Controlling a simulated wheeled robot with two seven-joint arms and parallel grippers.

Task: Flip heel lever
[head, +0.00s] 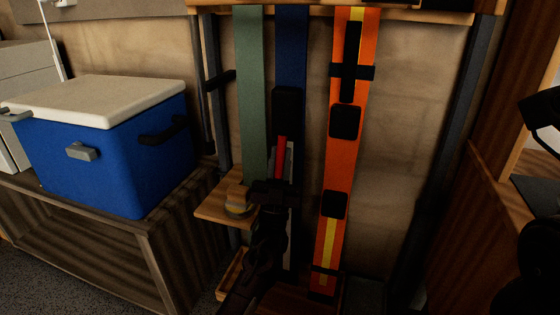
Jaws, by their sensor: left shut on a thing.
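A navy ski (291,50) stands upright against the wall, with a dark binding on its middle part. A narrow red piece (281,150) stands upright on this binding beside a pale strip, and it may be the heel lever. My left gripper (274,188) is at the lower end of the red piece. It is shut on a dark part there, seemingly the heel lever; its fingers hide most of it. Dark parts at the right edge seem to be my right arm, and I cannot make out its fingertips.
A green ski (251,90) stands to the left and an orange ski (343,160) to the right. A small wooden shelf (212,210) holds a round item (238,207) close to my left gripper. A blue cooler (110,150) sits on a wooden bench (135,240) at left.

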